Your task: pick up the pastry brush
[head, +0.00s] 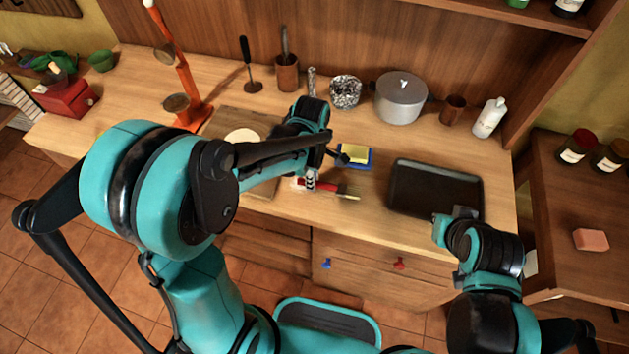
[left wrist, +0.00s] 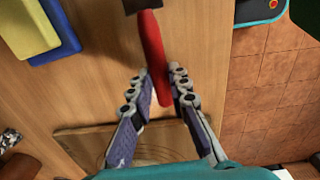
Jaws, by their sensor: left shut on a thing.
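The pastry brush (head: 328,187) has a red handle and pale bristles that point right, near the counter's front edge. Its red handle (left wrist: 154,52) runs between the fingers in the left wrist view, with the dark collar at the top edge. My left gripper (head: 311,179) is shut on the handle, with the fingertips (left wrist: 160,84) on either side of it. Whether the brush touches the counter is hard to tell. My right gripper (head: 453,217) is by the front right corner of the black tray; its fingers are too small and partly hidden to judge.
A yellow sponge on a blue dish (head: 369,163) lies just behind the brush. The black tray (head: 399,202) is to its right, a cutting board (head: 228,122) to its left. A grey pot (head: 402,100), cups and a white bottle (head: 489,119) stand at the back.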

